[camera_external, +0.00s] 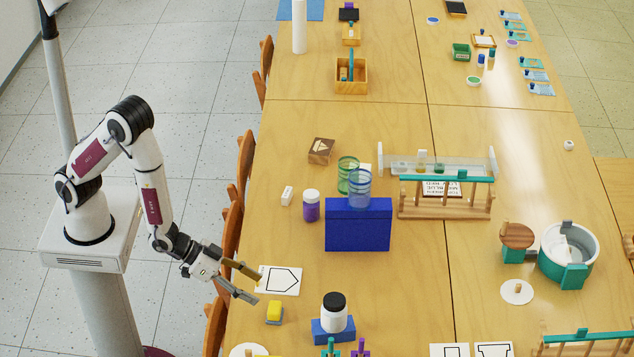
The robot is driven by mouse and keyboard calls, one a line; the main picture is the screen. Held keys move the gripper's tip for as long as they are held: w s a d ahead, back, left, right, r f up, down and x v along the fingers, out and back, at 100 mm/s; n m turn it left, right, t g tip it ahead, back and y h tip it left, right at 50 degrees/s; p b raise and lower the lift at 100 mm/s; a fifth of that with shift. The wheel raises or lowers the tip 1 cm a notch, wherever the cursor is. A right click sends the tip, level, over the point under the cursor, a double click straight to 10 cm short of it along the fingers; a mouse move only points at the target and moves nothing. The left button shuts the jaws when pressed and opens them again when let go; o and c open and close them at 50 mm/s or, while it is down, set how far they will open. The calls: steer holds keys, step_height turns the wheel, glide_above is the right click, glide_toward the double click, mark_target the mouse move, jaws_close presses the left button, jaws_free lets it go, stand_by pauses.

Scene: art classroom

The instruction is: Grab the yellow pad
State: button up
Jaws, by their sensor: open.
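The yellow pad (274,310) is a small yellow block on a darker, greyish base. It sits on the table (290,230) near its left edge, in the lower part of the view. My gripper (258,284) is open and empty, with its fingers spread above the table's left edge. It is up and to the left of the yellow pad, apart from it. The fingers point right, toward a white card with a black outline (279,280). The exact height of the fingers above the table is hard to tell.
A white jar with a black lid (334,312) stands on a blue block right of the pad. A big blue box (358,226) and a purple bottle (311,206) stand farther back. Wooden chairs (216,322) line the table's left edge. Bare tabletop lies around the pad.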

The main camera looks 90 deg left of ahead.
mark_target(271, 306)
steer(key=f, duration=0.3)
steer(key=shift+s+d+f+t, duration=0.15)
steer(key=shift+s+f+t, duration=0.05)
steer(key=shift+s+t, duration=0.15)
steer(key=shift+s+f+m+t+y, duration=0.15)
steer(key=shift+f+m, duration=0.05)
steer(key=shift+f, duration=0.2)
steer(key=shift+s+f+m+t+y, duration=0.1)
steer(key=shift+f+m+y, duration=0.1)
steer(key=shift+f, duration=0.15)
steer(key=shift+x, duration=1.3)
steer(key=shift+w, duration=0.1)
steer(key=shift+r+x, duration=0.15)
steer(key=shift+x, duration=1.1)
steer(key=shift+r+x, duration=0.15)
steer(key=shift+x, duration=1.1)
steer(key=shift+w+d, duration=0.1)
steer(key=shift+w, duration=0.1)
steer(key=c, duration=1.2)
